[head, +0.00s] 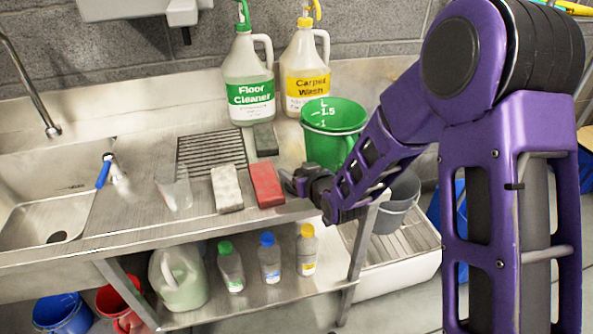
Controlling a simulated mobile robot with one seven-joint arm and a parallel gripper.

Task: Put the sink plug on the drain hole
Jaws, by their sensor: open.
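The drain hole (57,237) shows as a dark oval in the floor of the sink basin (45,195) at the left of the head view. I cannot make out a plug on it or anywhere else with certainty. My gripper (288,182) is at the counter's right part, just right of the red block (267,185). Its dark fingers are small in view and stand open. I cannot tell whether it touches the block or the counter. Part of the counter behind it is hidden by my arm.
A pale block (227,189), a clear cup (175,190) and a blue-handled item (105,170) lie between gripper and basin. The counter's front strip is clear.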

